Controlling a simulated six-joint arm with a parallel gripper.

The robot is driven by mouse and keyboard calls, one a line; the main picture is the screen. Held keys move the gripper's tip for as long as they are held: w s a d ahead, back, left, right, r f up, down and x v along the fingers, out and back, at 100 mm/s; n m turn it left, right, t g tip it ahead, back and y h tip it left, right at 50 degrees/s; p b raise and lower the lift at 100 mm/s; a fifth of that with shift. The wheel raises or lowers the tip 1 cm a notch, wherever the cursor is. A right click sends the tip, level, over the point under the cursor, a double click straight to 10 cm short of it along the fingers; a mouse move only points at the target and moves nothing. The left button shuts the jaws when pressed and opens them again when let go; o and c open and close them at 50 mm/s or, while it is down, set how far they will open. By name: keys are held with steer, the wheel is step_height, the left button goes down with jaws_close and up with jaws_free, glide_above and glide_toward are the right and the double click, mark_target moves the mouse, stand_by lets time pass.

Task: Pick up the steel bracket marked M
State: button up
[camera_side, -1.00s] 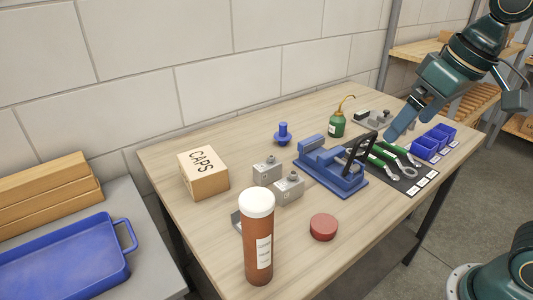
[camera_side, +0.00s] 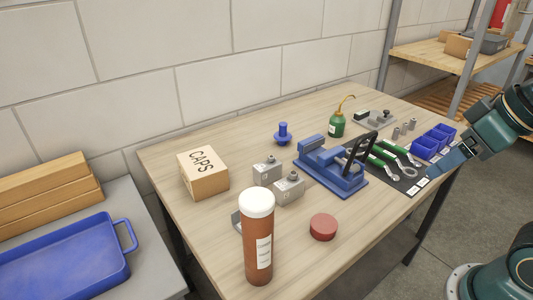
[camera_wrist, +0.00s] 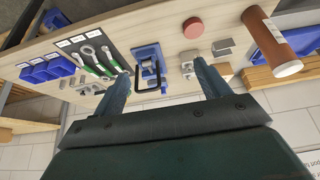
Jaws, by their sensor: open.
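My gripper (camera_side: 446,165) is at the right edge of the bench in the side view, beside the blue bins. In the wrist view its two blue fingers (camera_wrist: 162,72) are apart with nothing held between them. A grey angled metal piece (camera_side: 236,221) lies on the bench, mostly hidden behind the orange tube in the side view. It also shows in the wrist view (camera_wrist: 222,46). Two grey metal blocks with knobs (camera_side: 267,172) (camera_side: 289,190) stand left of the blue clamp. No M can be read on any of these pieces, so I cannot tell which is the bracket marked M.
The orange tube with a white cap (camera_side: 258,245) stands upright at the front. A red disc (camera_side: 323,227), CAPS box (camera_side: 203,175), blue clamp (camera_side: 330,172), green oil can (camera_side: 337,124), wrenches (camera_side: 392,157) and blue bins (camera_side: 426,148) share the bench. Bare wood lies around the red disc.

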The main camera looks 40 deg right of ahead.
stand_by(0.3)
steer(key=w+a+r+n+g+y, duration=0.1)
steer(key=w+a+n, duration=0.35)
steer(key=w, duration=0.35)
steer(key=w+a+n+g+y, duration=0.1)
steer(key=w+a+n, duration=0.2)
steer(key=w+n, duration=0.3)
steer(key=w+a+f+n+g+y, duration=0.1)
steer(key=w+a+f+n+g, duration=0.1)
steer(key=w+a+f+n, duration=0.2)
steer(key=w+a+f+n+g+y, duration=0.1)
steer(key=w+a+f+n, duration=0.3)
steer(key=w, duration=0.6)
step_height(320, 180, down, 3)
steer(key=shift+w+a+r+g+y, duration=0.25)
steer(key=shift+a+g, duration=0.25)
steer(key=shift+a, duration=0.25)
steer(key=shift+f+n, duration=0.15)
steer(key=shift+n, duration=0.1)
steer(key=shift+x, duration=4.25)
